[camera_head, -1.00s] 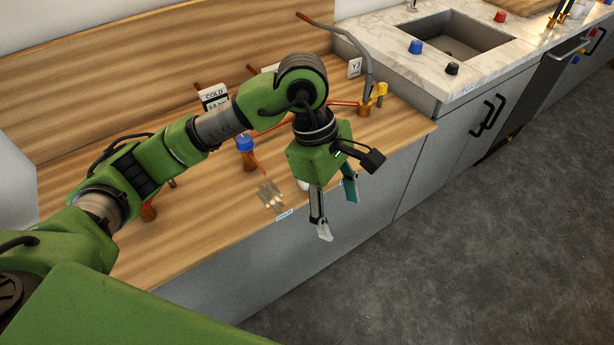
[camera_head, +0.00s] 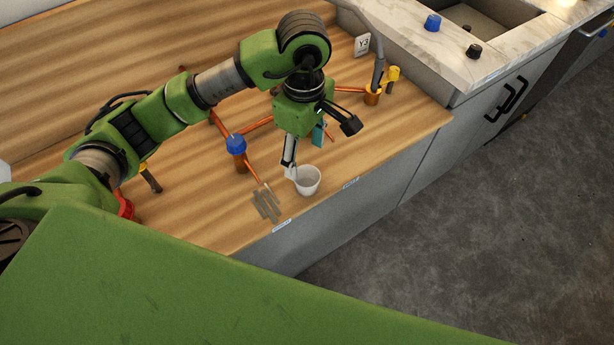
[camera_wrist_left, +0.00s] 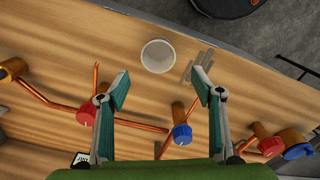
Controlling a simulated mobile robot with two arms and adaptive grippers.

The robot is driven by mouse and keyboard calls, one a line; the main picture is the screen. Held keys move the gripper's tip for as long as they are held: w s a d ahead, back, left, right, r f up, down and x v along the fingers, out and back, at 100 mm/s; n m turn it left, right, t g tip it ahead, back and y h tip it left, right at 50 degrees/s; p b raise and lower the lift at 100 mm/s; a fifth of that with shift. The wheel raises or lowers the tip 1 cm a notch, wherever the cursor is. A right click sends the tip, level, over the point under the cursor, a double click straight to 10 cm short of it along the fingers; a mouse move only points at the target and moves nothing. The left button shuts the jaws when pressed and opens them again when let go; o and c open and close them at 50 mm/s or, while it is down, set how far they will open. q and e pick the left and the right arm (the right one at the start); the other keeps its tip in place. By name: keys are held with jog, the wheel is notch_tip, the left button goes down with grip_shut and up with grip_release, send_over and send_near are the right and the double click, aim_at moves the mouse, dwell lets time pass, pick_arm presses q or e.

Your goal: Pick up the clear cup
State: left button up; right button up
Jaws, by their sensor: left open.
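The clear cup (camera_head: 307,182) stands upright on the wooden counter (camera_head: 215,215), near its front edge. It looks whitish and empty, and in the left wrist view the cup (camera_wrist_left: 158,57) shows from above as a round rim. My left gripper (camera_head: 303,154) is open and empty, pointing down just behind the cup. One finger's tip overlaps the cup's rim in the head view; I cannot tell whether they touch. In the left wrist view the cup lies ahead, between and beyond the fingertips of the left gripper (camera_wrist_left: 156,84). My right gripper is not in view.
Copper pipes with a blue-knobbed valve (camera_head: 236,146) stand left of the gripper. A yellow-handled valve (camera_head: 391,74) and a Y3 tag (camera_head: 362,44) are behind right. Grey strips (camera_head: 266,205) lie left of the cup. A red-knobbed valve (camera_wrist_left: 86,114) shows in the wrist view.

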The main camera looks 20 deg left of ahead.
aim_at(307, 178)
pick_arm(q)
notch_tip(307, 178, down, 4)
jog(key=shift+r, duration=0.1)
jog(key=shift+f, duration=0.3)
jog(key=f+p, duration=0.2)
jog(key=f, duration=0.2)
jog(key=shift+d, duration=0.2)
jog(key=shift+w+f, duration=0.1)
jog(key=shift+f, duration=0.45)
jog(key=c, duration=1)
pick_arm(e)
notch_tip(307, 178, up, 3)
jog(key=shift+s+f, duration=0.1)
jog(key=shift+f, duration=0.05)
